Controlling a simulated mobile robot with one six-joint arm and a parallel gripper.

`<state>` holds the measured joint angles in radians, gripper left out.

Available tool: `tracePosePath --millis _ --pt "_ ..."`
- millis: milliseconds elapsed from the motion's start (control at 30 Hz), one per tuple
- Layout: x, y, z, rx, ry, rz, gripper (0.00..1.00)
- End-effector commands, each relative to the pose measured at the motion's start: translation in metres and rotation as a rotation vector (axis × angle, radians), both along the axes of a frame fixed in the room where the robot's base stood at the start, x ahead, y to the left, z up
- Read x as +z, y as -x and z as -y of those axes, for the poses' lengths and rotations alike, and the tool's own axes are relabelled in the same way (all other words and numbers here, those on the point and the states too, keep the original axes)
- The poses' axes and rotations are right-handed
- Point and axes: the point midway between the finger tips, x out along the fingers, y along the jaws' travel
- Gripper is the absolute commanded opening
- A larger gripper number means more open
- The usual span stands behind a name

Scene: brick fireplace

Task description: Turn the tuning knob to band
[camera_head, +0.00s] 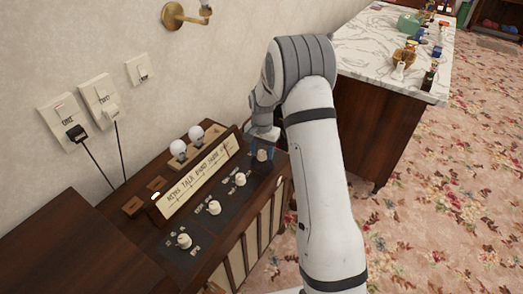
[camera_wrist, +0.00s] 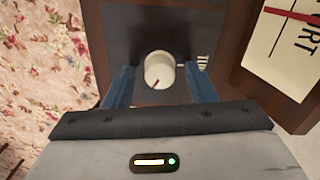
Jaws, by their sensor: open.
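The tuning knob (camera_wrist: 158,68) is a round off-white knob with a dark red mark at its lower edge in the wrist view. It sits on a dark panel, and a partly hidden label starting with "T" is beside it. It also shows in the head view (camera_head: 262,155) at the right end of the radio's row of knobs. My gripper (camera_wrist: 159,76) is open, with a blue finger on either side of the knob and gaps visible; I cannot tell any contact. The cream dial (camera_head: 195,183) reads NEWS, TALK, BAND, FARM; its right end is hard to read.
Three other white knobs (camera_head: 214,208) line the radio's front panel. Two white bulbs (camera_head: 187,142) stand behind the dial. Wall switches (camera_head: 98,100) with cords are at the left. A marble-topped counter (camera_head: 380,50) with several small items stands at the back right. Floral carpet (camera_head: 430,190) is open at the right.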

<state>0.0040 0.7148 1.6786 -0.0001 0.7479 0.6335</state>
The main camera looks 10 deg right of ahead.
Motion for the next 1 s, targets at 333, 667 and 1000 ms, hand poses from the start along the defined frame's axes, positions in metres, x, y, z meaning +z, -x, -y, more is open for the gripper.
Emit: tracePosePath --millis 333,667,1000 --pt "0.0005 0.0000 -0.0005 0.001 0.000 0.000 0.30" --pt "0.0006 0.0000 -0.0008 0.002 0.000 0.000 0.06" --pt "0.0005 -0.0001 -0.0012 0.074 0.000 0.000 0.06"
